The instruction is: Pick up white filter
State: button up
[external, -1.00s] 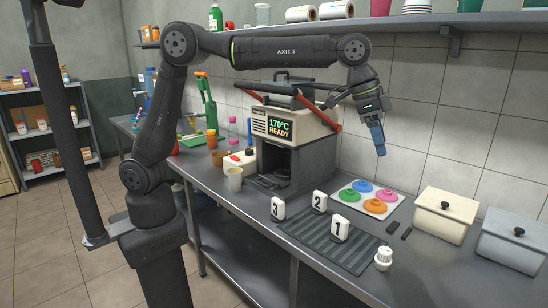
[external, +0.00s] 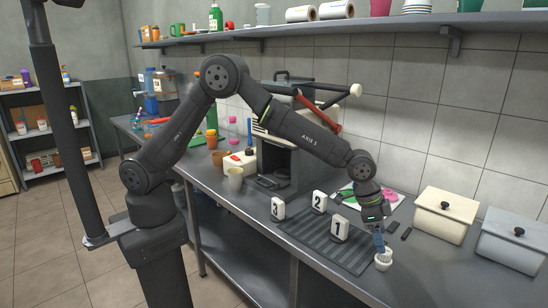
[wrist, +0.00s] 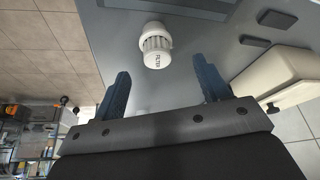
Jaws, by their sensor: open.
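My gripper (external: 380,243) is just above and beside the filter in the external view. In the wrist view my gripper (wrist: 160,82) is open with nothing between its fingertips. In the external view the fingers overlap the filter's upper part, and I cannot tell whether they touch it.
A cream lidded box (external: 440,218) and a grey box (external: 508,243) stand to the right.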

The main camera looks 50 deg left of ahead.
aim_at(383, 259)
jog(key=shift+x, duration=3.2)
jog(key=shift+s+d, duration=0.1)
jog(key=shift+s, duration=0.1)
jog(key=c, duration=1.1)
jog(key=shift+r, duration=0.15)
